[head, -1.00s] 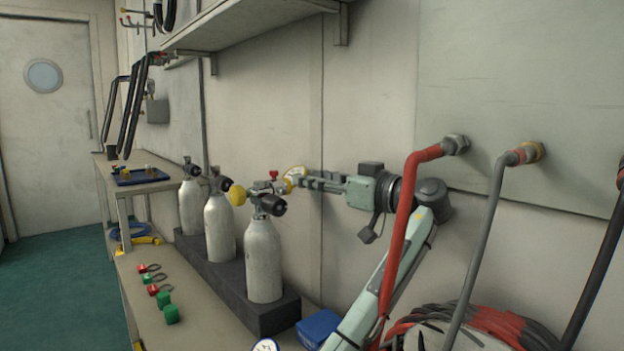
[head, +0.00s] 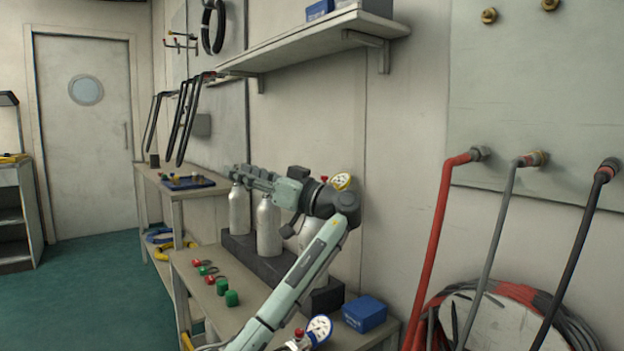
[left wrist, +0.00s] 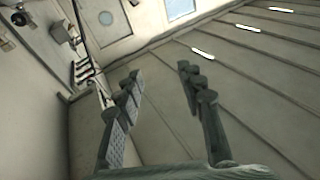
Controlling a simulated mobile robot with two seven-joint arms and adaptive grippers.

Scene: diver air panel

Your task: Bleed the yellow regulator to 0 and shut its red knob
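The yellow regulator's round gauge (head: 341,182), with a yellow rim and white face, shows just above and behind my left wrist in the head view. A red knob (head: 324,179) shows just left of it. The rest of that regulator and most of its cylinder are hidden by my arm; the gauge reading is too small to tell. My left gripper (head: 234,174) points left in front of the cylinder tops, away from the knob. In the left wrist view its fingers (left wrist: 160,95) are apart with nothing between them. My right gripper is not in view.
Grey cylinders (head: 269,226) stand in a dark rack on the bench. A blue-rimmed gauge (head: 319,329) with a red knob and a blue box (head: 364,314) are at the front. Green and red pieces (head: 231,298) lie left. A shelf (head: 310,43) hangs above; hoses (head: 441,230) are right.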

